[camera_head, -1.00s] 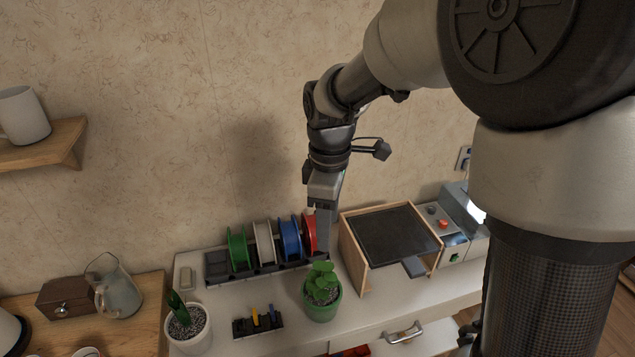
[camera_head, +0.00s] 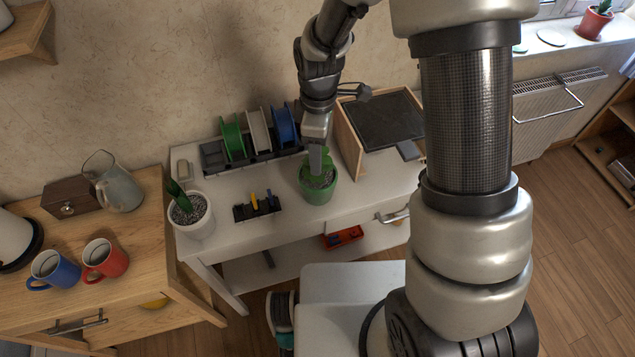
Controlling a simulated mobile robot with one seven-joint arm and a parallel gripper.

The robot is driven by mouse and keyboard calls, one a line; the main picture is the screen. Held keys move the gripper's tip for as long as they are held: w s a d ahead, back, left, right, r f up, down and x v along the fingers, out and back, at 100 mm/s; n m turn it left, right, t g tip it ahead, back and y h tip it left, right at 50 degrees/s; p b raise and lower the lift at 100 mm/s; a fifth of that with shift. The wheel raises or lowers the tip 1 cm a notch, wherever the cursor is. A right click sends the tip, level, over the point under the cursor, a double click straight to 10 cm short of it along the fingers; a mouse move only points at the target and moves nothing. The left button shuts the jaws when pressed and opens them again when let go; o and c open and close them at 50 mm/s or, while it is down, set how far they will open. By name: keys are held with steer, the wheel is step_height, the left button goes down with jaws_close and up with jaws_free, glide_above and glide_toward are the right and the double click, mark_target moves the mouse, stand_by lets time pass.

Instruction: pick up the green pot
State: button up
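The green pot (camera_head: 318,193) stands upright on the white workbench, close to its front edge, with a leafy green plant in gravel. My gripper (camera_head: 316,158) points down from above and behind the pot. Its fingers overlap the plant's leaves in the picture. From this angle I cannot tell whether the fingers touch the pot or plant, or whether they are apart or closed.
Behind are spools, including a green spool (camera_head: 232,139). A wooden box frame (camera_head: 347,143) with a dark panel stands close on the right.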

mark_target(317, 190)
step_height(317, 190, down, 4)
steer(key=shift+a+r, duration=0.1)
steer(key=shift+r, duration=0.1)
jaws_close()
steer(key=shift+r, duration=0.1)
stand_by(1.3)
